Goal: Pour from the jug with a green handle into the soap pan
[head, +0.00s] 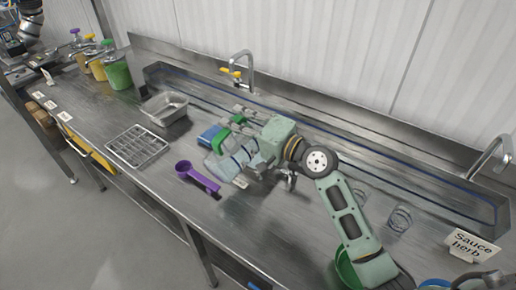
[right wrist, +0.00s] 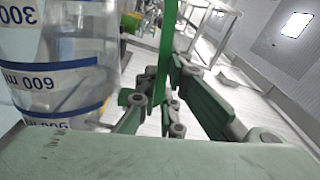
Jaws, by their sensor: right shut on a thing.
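My right gripper (head: 238,133) is shut on the green handle (right wrist: 167,55) of a clear jug (head: 232,160) with blue bands. In the right wrist view the jug (right wrist: 65,60) fills the left side, with "300" and "600 ml" marks upside down in the picture. The jug is held over the counter and looks tilted; its contents cannot be made out. An empty-looking steel pan (head: 150,113) stands to the left and farther back; I cannot read a soap label on it. My left gripper is not in view.
A wire rack (head: 137,147) and a purple scoop (head: 203,180) lie left of the jug. A blue item (head: 209,136) lies behind it. A tap (head: 246,72) rises at the back. Colored tubs (head: 118,76) stand far left, glasses (head: 399,218) at right. The counter's front edge is near.

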